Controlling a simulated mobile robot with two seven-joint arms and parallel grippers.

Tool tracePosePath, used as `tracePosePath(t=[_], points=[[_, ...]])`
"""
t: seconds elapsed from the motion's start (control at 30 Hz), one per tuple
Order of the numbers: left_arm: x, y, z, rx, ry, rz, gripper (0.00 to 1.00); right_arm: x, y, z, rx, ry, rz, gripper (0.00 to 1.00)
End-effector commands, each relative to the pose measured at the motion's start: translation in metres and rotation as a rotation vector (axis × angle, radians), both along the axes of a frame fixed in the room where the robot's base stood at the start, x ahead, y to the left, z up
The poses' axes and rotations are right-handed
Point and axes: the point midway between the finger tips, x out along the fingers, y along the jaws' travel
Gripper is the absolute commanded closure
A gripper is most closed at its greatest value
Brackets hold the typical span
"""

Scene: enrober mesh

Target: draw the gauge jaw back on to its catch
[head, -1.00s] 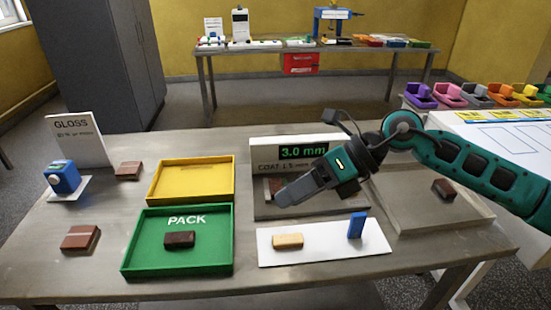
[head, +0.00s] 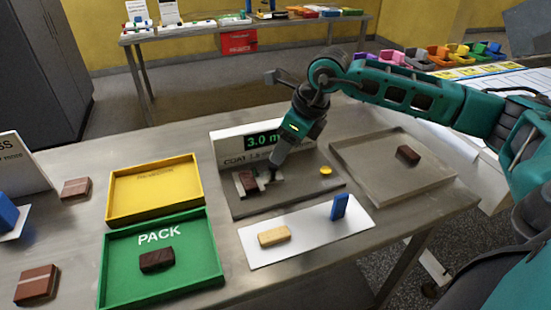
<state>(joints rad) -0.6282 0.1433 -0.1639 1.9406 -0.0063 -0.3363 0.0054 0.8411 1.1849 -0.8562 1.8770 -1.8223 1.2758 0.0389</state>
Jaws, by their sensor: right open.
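The coating gauge stands at the back middle of the table, with a grey base (head: 290,203) and an upright display panel (head: 228,148) whose green digits are partly hidden by my right arm. A brown bar (head: 248,182) sits in the gauge's pale jaw area. A yellow round button (head: 326,170) is on the base to the right. My right gripper (head: 272,172) points down at the gauge, just right of the brown bar. It is open, and its fingertips are small and partly hidden, so I cannot tell whether they touch the jaw. My left gripper is not in view.
A green PACK tray (head: 213,262) with a dark bar and an empty yellow tray (head: 112,200) are on the left. A white mat (head: 310,228) in front of the gauge bears a pale bar (head: 274,236) and a blue block (head: 340,206). A grey tray (head: 437,190) with a dark bar is on the right.

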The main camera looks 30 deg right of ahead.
Motion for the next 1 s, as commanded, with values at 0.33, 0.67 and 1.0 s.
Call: tracePosePath(t=[0.33,0.67,1.0], points=[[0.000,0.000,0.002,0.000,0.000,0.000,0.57,0.016,0.010,-0.045,0.002,0.001,0.001,0.50],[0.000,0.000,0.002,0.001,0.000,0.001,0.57,0.017,0.011,-0.049,0.000,0.000,0.001,0.50],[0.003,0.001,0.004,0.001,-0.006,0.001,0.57,0.017,0.011,-0.049,0.001,0.000,0.000,0.80]])
